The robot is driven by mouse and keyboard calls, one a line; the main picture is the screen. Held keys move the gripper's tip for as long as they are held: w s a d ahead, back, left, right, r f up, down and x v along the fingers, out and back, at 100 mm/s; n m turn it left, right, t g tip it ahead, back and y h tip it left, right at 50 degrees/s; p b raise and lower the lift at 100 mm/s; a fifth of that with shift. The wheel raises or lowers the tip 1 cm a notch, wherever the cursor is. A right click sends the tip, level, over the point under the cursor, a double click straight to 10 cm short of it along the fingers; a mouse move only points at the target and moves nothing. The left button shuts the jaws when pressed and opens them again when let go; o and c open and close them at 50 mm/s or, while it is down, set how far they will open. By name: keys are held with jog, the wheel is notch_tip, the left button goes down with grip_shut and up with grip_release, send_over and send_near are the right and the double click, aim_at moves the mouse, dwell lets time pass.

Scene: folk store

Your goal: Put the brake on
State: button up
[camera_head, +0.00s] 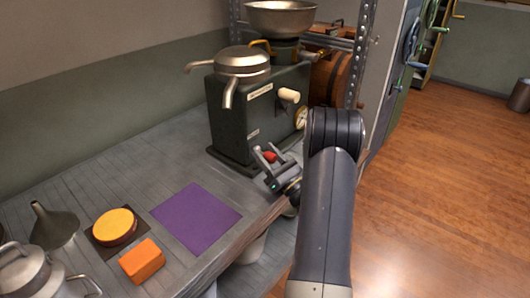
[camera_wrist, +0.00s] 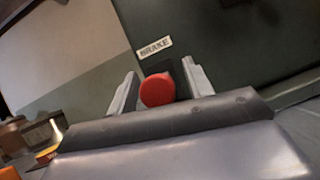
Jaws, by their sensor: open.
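The dark green machine (camera_head: 243,113) stands at the back of the grey bench, with a metal bowl on top and a lidded steel pot beside it. The wrist view shows a white label reading BRAKE (camera_wrist: 155,47) on its dark side. Just below the label is a red round knob (camera_wrist: 157,90), which also shows in the head view (camera_head: 270,156). My gripper (camera_head: 266,156) is open at the machine's lower front. In the wrist view the knob lies between my two fingers, with a finger on each side. I cannot tell whether they touch it. The knob's mount is mostly hidden.
A cream handle (camera_head: 289,95) and a round gauge (camera_head: 301,118) stick out from the machine above my gripper. A purple mat (camera_head: 196,218), an orange block (camera_head: 142,261), a yellow-topped round item (camera_head: 115,225) and a funnel (camera_head: 53,226) are on the bench. Open wooden floor lies right.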

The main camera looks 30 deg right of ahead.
jog(key=s+d, duration=0.3)
jog(key=s, duration=0.9)
jog(key=shift+p, duration=0.3)
jog(key=shift+c, duration=0.2)
